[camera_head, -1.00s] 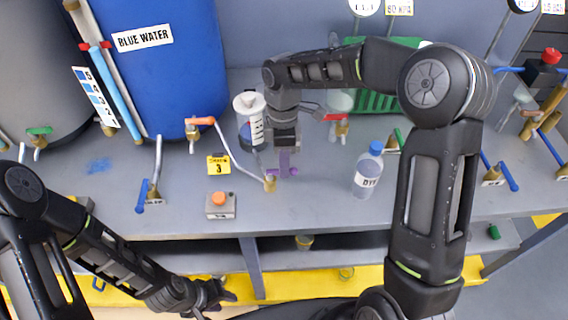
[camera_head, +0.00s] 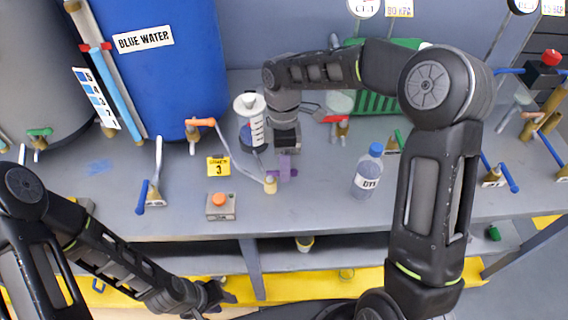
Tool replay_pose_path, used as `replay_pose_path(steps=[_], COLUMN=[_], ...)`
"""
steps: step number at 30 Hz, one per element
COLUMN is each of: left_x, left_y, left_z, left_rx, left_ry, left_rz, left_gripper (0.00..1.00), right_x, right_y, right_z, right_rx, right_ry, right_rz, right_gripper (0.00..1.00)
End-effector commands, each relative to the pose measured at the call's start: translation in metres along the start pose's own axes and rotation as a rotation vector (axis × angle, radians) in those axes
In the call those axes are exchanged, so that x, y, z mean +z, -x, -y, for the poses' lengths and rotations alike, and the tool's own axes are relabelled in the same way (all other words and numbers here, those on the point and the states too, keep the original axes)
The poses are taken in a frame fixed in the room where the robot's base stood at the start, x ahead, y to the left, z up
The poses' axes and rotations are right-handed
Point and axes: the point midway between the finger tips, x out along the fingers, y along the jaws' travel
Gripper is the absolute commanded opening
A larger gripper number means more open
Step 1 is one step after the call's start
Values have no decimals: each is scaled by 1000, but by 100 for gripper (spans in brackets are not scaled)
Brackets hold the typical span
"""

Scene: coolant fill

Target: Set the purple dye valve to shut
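The purple dye valve (camera_head: 285,173) is on the grey bench near the middle, beside a brass outlet (camera_head: 270,185). Its purple handle shows just below my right gripper (camera_head: 287,152), which points down at it from above. The gripper's dark body hides the top of the valve, and I cannot tell whether the fingers touch the handle or are open or shut. My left gripper (camera_head: 222,298) is low at the front, below the bench edge and away from the valve. Its fingers look apart and empty.
A clear bottle with a blue cap (camera_head: 367,172) stands right of the valve. An orange-button box (camera_head: 220,206) and yellow tag (camera_head: 218,167) lie to its left. A white-topped graduated cylinder (camera_head: 251,122) stands close behind left. The blue water tank (camera_head: 165,70) is back left.

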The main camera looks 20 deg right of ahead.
Motion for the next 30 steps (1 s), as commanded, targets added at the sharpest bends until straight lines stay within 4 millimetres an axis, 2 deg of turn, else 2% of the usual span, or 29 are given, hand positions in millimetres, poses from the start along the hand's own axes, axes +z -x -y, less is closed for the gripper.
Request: replay_pose_path(steps=[5, 12, 16, 20, 30], left_x=[0, -1, -1, -1, -1], left_y=[-3, -8, -9, -9, -9], left_z=[1, 2, 3, 3, 2], left_rx=[1, 3, 3, 4, 3], left_ry=[-1, -2, -2, -3, -2], left_rz=[-1, -2, -3, -3, -3], left_gripper=[36, 36, 36, 36, 36], right_x=[0, -1, 0, 0, 0], right_y=[15, 55, 71, 77, 77], right_z=[-1, -1, -1, 0, 0], right_rx=[4, 5, 4, 3, 2], right_ry=[1, 1, 1, 1, 1], right_rz=[-1, -2, -1, -1, -1], right_gripper=[39, 39, 39, 39, 39])
